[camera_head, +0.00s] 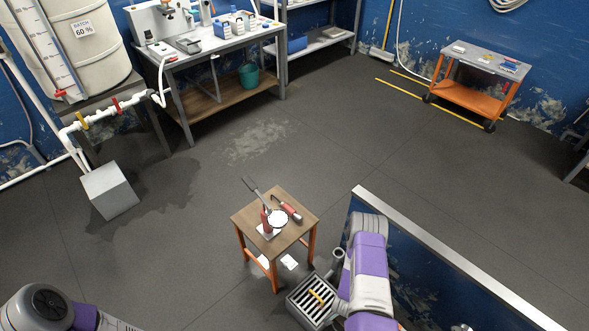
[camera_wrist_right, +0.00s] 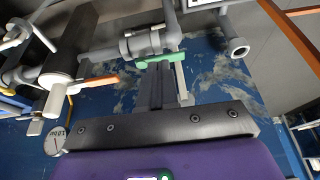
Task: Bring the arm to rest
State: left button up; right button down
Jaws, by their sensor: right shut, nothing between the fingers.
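My right arm (camera_head: 368,265), purple and white, comes up from the bottom edge in the head view, just right of the small wooden stool. Its gripper cannot be made out there. In the wrist view my right gripper (camera_wrist_right: 165,85) shows as narrow dark fingers closed together beyond a black crossbar, with nothing held. A purple part of my wrist fills the bottom of that view. My left arm (camera_head: 45,305) shows only as a grey and purple joint in the bottom left corner; its gripper is out of view.
The wooden stool (camera_head: 247,221) bears red-handled tools (camera_head: 287,209) and a white disc (camera_head: 278,218). A slatted grey box (camera_head: 309,289) stands beside my right arm, near a low blue wall (camera_head: 440,266). Grey pipes (camera_wrist_right: 148,42) cross the wrist view.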

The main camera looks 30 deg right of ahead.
jog(key=w+a+r+n+y, duration=0.2)
jog(key=w+a+r+n, duration=0.15)
jog(key=a, duration=0.35)
jog(key=w+a+r+n+y, duration=0.2)
jog(key=a+r, duration=0.3)
jog(key=a, duration=0.3)
jog(key=s+a+r+n+y, duration=0.3)
jog(key=a+r+n, duration=0.4)
jog(key=a+r, duration=0.3)
jog(key=a+y, duration=0.1)
jog(key=a, duration=0.2)
jog(key=shift+s+r+g, duration=0.15)
jog(key=shift+r+g, duration=0.1)
jog(key=shift+g, duration=0.05)
